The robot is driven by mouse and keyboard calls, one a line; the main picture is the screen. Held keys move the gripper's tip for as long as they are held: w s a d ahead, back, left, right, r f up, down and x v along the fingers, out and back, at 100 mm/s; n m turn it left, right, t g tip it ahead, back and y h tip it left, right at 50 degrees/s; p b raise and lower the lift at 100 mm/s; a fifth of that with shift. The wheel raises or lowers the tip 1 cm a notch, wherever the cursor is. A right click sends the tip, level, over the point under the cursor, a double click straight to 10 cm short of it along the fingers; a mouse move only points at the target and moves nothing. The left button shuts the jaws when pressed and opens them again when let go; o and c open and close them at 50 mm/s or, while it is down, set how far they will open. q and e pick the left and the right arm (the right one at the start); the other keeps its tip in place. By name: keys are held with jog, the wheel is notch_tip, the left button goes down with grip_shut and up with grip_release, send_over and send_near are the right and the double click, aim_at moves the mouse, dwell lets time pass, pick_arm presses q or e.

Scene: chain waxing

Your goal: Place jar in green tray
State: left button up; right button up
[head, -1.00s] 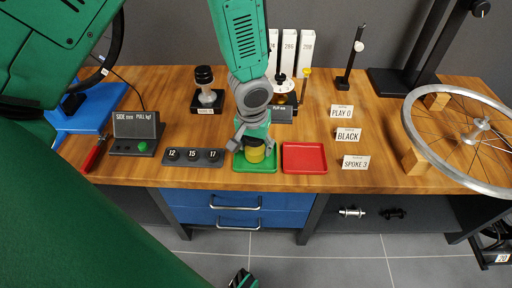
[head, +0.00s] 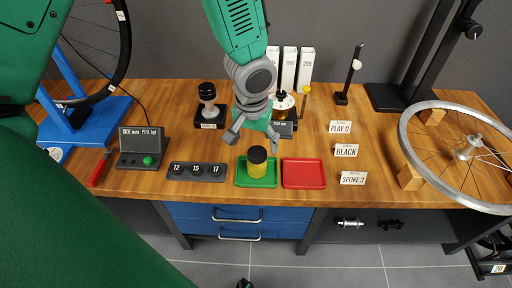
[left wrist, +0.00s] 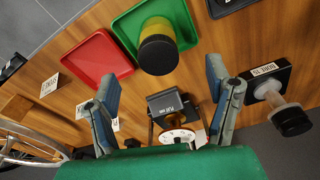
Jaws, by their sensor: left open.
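The jar (head: 257,163), yellow with a black lid, stands upright in the green tray (head: 243,182) in the head view. In the left wrist view the jar (left wrist: 158,48) stands on the green tray (left wrist: 187,22). My left gripper (head: 254,142) is open and empty, just behind and above the jar in the head view. In the left wrist view its fingers are spread wide apart and the jar is clear of them. My right gripper cannot be made out.
A red tray (head: 304,174) lies right of the green tray, and a numbered dark block (head: 197,173) lies left. A dial gauge (left wrist: 178,136) and a dark-knobbed tool on a stand (head: 209,107) are behind. A spoked wheel (head: 409,165) fills the right side.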

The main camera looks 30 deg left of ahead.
pick_arm(q)
jog(key=shift+d+r, duration=0.2)
jog(key=shift+r, duration=0.65)
jog(key=shift+s+d+r, duration=0.15)
jog(key=shift+d+r, duration=0.15)
jog(key=shift+r, duration=0.1)
jog(key=shift+m+g+h, duration=0.5)
jog(key=shift+m+h, duration=0.1)
jog(key=shift+m, duration=0.2)
jog(key=s+f, duration=0.3)
jog(key=f, duration=0.1)
jog(key=s+f, duration=0.3)
jog(key=f, duration=0.1)
jog(key=s+f, duration=0.4)
jog(key=shift+d+f, duration=0.15)
jog(key=shift+d, duration=0.2)
jog(key=s+a+f+m, duration=0.2)
jog(key=s+f, duration=0.4)
jog(key=s, duration=0.5)
jog(key=shift+s+a+f+y, duration=0.2)
jog(key=shift+s+a+y, duration=0.1)
jog(key=shift+y, duration=0.1)
pick_arm(e)
jog(key=shift+d+r, duration=0.2)
jog(key=shift+r, duration=0.1)
